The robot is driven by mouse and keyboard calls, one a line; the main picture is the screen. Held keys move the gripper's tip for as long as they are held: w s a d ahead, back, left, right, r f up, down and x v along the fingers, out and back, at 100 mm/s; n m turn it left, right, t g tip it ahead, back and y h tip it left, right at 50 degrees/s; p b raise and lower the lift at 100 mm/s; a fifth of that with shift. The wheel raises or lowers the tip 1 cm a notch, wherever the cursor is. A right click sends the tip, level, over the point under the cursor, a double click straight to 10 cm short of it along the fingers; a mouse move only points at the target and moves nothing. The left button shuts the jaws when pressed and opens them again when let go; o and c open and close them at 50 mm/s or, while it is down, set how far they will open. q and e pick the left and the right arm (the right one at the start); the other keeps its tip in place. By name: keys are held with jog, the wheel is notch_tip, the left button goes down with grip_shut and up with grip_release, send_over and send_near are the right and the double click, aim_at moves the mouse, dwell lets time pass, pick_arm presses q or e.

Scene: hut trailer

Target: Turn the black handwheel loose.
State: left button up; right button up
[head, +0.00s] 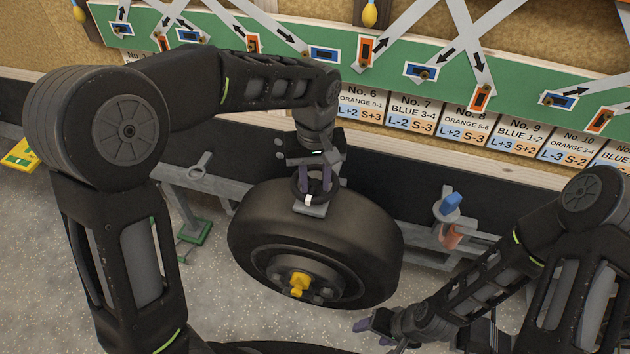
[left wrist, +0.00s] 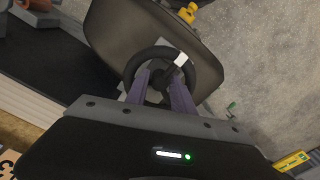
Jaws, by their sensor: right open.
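The black handwheel (head: 312,188) stands on top of the dark tyre (head: 330,225), on a small grey bracket. It has a white mark on one side. It also shows in the left wrist view (left wrist: 174,55). My left gripper (head: 315,182) points down at the handwheel from above. Its two purple fingers (left wrist: 160,80) reach to the wheel's ring on either side of its hub; whether they press on it I cannot tell. My right gripper (head: 378,330) is open and empty, low in front of the tyre to the right.
A yellow fitting (head: 298,284) sits at the tyre's hub. Behind is a dark rail below a green board (head: 400,75) and numbered cards. A blue-handled part (head: 450,204) stands on a grey bracket to the right.

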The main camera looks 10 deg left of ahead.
aim_at(315, 183)
pick_arm(q)
notch_tip(315, 183, up, 7)
jog(key=shift+f, duration=0.1)
dwell(0.7)
